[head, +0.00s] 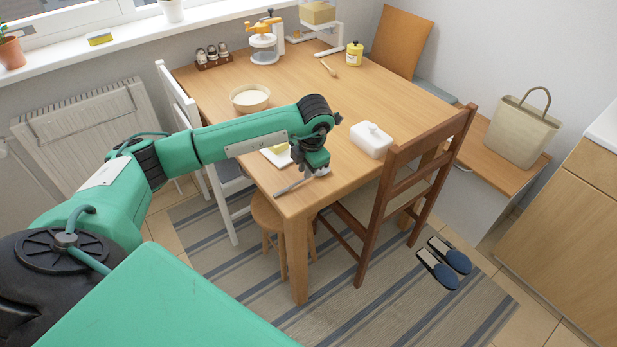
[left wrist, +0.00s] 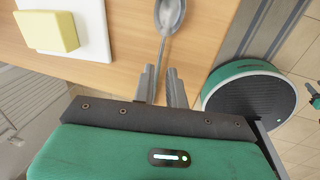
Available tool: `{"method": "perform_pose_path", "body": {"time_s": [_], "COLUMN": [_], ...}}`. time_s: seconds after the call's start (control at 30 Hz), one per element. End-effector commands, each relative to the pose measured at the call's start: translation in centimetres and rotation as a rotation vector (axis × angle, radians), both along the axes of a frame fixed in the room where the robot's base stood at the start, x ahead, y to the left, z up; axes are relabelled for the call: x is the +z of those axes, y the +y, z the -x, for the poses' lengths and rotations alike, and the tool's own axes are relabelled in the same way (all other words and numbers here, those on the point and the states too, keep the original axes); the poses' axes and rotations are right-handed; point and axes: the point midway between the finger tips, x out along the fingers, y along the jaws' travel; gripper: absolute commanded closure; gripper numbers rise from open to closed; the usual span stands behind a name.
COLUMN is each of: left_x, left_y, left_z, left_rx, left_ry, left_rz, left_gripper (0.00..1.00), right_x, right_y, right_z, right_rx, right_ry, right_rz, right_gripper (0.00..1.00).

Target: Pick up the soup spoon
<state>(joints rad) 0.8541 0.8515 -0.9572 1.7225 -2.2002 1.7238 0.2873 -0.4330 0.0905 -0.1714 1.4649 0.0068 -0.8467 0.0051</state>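The soup spoon is a grey metal spoon lying on the wooden table (head: 400,97) near its front left corner. Its handle (head: 287,188) shows below my left gripper in the head view. In the left wrist view the spoon's bowl (left wrist: 169,13) is at the top and the handle runs down between the fingers. My left gripper (head: 308,174) is low over the table edge. In the left wrist view its fingers (left wrist: 162,84) stand apart on either side of the handle, with a gap showing. I cannot tell whether either finger touches it. My right gripper is not in view.
A yellow block (left wrist: 47,31) on a white board (left wrist: 92,35) lies beside the spoon. A white lidded dish (head: 371,141) and a cream bowl (head: 249,98) stand on the table. A brown chair (head: 405,165) and a wooden stool (head: 267,217) are close to the front edge.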

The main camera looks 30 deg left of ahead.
Motion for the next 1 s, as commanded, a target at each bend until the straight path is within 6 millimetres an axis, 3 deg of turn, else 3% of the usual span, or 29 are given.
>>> {"method": "perform_pose_path", "body": {"time_s": [0.13,0.3,0.5,0.6,1.0], "left_x": [-2.3,-3.5,-3.6,-3.6,-3.3], "left_y": [0.6,0.8,0.8,0.8,0.8], "left_z": [0.1,0.0,-0.1,-0.1,-0.1], "left_rx": [0.001,0.001,0.0,0.0,0.0], "left_ry": [0.004,0.002,0.001,0.001,0.0], "left_rz": [-0.001,0.0,0.001,0.001,0.001], "left_gripper": [0.86,0.86,0.86,1.0,1.0], "right_x": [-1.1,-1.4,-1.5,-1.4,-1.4], "right_y": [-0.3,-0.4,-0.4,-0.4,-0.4], "right_z": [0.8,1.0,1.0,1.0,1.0], "right_rx": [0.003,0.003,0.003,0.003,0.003], "right_ry": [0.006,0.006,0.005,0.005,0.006], "right_rz": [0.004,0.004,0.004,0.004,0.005], "right_gripper": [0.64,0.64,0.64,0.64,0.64]}}
